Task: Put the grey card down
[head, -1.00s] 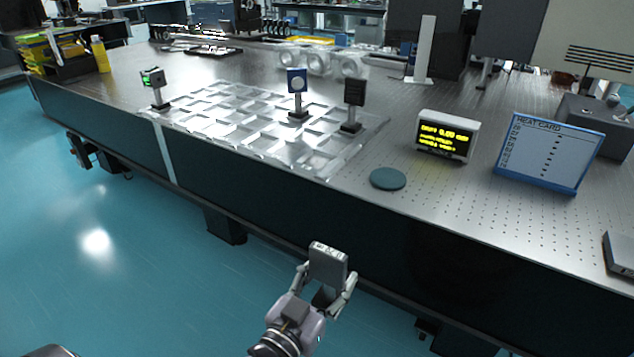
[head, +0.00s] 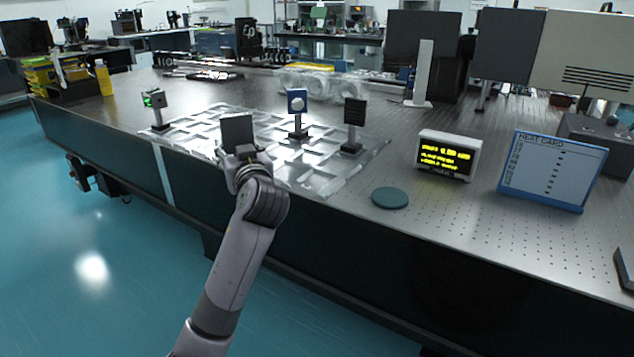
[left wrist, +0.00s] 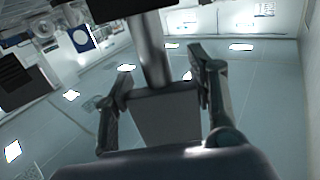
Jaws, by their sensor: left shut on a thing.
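The grey card (head: 238,131) stands upright above my left gripper (head: 240,155) in the head view, in front of the clear grid tray (head: 335,186) on the table. My left gripper is shut on it. In the left wrist view the card (left wrist: 166,118) sits between the two fingers (left wrist: 160,100) and looks dark grey. From these views I cannot tell whether the card touches the tray. My right gripper does not show.
Posts stand on the tray: a green-lit one (head: 155,103), a blue one with a white disc (head: 298,105) and a black one (head: 353,118). To the right are a teal disc (head: 390,198), a yellow-lettered display (head: 447,155) and the heat card board (head: 552,170).

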